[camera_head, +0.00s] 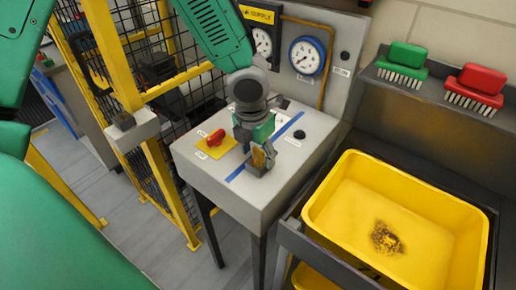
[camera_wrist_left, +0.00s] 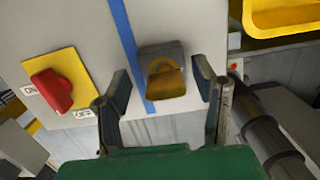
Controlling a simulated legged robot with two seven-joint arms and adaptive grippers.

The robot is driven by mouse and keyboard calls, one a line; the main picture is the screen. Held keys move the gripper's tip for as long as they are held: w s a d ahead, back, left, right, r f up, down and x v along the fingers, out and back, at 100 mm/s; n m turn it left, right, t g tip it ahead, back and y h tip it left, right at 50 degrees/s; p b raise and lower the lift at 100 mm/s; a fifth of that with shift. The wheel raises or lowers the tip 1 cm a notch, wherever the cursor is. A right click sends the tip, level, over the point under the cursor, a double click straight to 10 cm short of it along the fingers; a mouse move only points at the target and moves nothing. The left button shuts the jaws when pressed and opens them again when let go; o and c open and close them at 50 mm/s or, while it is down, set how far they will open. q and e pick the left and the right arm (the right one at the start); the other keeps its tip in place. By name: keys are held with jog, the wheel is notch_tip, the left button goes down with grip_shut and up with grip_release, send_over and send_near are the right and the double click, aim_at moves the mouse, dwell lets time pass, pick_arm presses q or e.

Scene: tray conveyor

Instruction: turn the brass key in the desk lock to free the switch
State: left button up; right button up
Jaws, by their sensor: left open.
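The brass key (camera_wrist_left: 166,84) stands at the front of a grey lock block (camera_wrist_left: 163,50) on the desk. In the head view the key (camera_head: 261,158) shows just below my left gripper (camera_head: 256,146). My left gripper is open. In the left wrist view its two fingers (camera_wrist_left: 163,88) stand on either side of the key, with gaps between, and do not appear to touch it. The red switch (camera_wrist_left: 51,91) sits on a yellow plate marked ON and OFF, left of the lock. It also shows in the head view (camera_head: 215,138). My right gripper is not in view.
A blue stripe (camera_head: 265,146) runs across the pale desk top (camera_head: 301,147). Gauges (camera_head: 307,57) stand on the panel behind. A yellow tub (camera_head: 336,183) is at the right, with green and red brushes (camera_head: 405,56) on a shelf above. A yellow-framed mesh fence (camera_head: 177,85) stands at the left.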

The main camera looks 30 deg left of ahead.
pick_arm(q)
jog(key=shift+d+r, duration=0.1)
jog(key=shift+d, duration=0.05)
jog(key=shift+c, duration=0.8)
jog(key=shift+s+d, duration=0.1)
grip_shut()
jog(key=shift+r+p, duration=0.1)
jog(key=shift+p, duration=0.35)
jog(key=shift+m+p, duration=1.3)
jog(key=shift+p, duration=0.45)
